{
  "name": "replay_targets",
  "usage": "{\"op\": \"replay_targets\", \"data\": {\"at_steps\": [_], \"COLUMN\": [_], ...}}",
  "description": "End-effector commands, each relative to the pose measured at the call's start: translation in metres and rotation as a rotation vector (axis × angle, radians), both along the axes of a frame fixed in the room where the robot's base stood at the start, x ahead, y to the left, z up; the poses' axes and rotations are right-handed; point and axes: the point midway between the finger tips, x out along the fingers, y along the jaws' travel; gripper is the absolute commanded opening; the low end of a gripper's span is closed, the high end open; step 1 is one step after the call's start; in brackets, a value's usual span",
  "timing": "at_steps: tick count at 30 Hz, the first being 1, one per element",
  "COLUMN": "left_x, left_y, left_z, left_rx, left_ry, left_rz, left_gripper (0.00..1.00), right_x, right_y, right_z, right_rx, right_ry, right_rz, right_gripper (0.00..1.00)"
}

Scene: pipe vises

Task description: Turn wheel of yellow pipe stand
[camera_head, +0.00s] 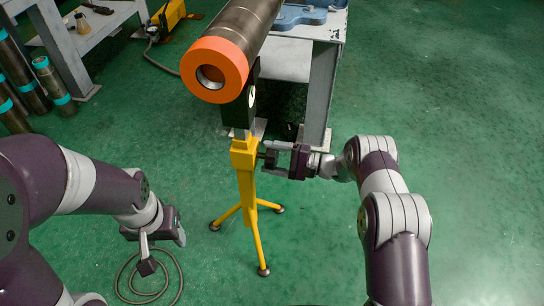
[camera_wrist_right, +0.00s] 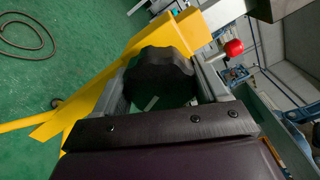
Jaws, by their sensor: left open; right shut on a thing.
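The yellow pipe stand (camera_head: 246,180) stands on three legs in the middle of the head view, under a large pipe with an orange end ring (camera_head: 214,70). In the right wrist view the stand's yellow post (camera_wrist_right: 125,62) runs diagonally, with the black lobed wheel (camera_wrist_right: 160,68) on its side. My right gripper (camera_head: 272,158) reaches the stand's post from the right; its fingers (camera_wrist_right: 165,90) lie on both sides of the wheel and are shut on it. My left gripper (camera_head: 160,250) is open and empty, low at the left, apart from the stand.
A grey table (camera_head: 322,85) stands behind the stand, with blue parts (camera_head: 297,16) on top. Several dark pipes with teal bands (camera_head: 50,82) stand at the far left. A cable (camera_head: 150,285) lies on the green floor. The floor at right is clear. A red knob (camera_wrist_right: 233,47) shows near the stand.

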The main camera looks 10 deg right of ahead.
Motion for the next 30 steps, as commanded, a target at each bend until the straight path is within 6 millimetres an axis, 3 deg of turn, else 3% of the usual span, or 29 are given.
{"op": "replay_targets", "data": {"at_steps": [16, 17, 18, 19, 27, 30], "left_x": [0.000, 0.000, 0.000, 0.000, 0.000, 0.000], "left_y": [0.000, 0.000, 0.000, 0.000, 0.000, 0.000], "left_z": [0.000, 0.000, 0.000, 0.000, 0.001, 0.005], "left_rx": [0.000, 0.000, 0.000, 0.000, 0.000, 0.000], "left_ry": [0.000, 0.000, 0.000, 0.000, 0.000, 0.000], "left_rz": [0.000, 0.000, 0.000, 0.000, 0.000, 0.000], "left_gripper": [0.57, 0.57, 0.57, 0.57, 0.57, 0.57], "right_x": [0.002, 0.002, 0.002, 0.002, 0.000, -0.003], "right_y": [-0.002, -0.002, -0.002, -0.002, -0.002, -0.012], "right_z": [0.000, 0.000, 0.000, 0.000, 0.000, 0.001], "right_rx": [0.006, 0.006, 0.006, 0.006, 0.007, 0.007], "right_ry": [0.020, 0.020, 0.020, 0.020, 0.021, 0.022], "right_rz": [-0.009, -0.009, -0.007, -0.007, -0.003, -0.005], "right_gripper": [0.42, 0.79, 0.92, 0.97, 0.97, 0.97]}}
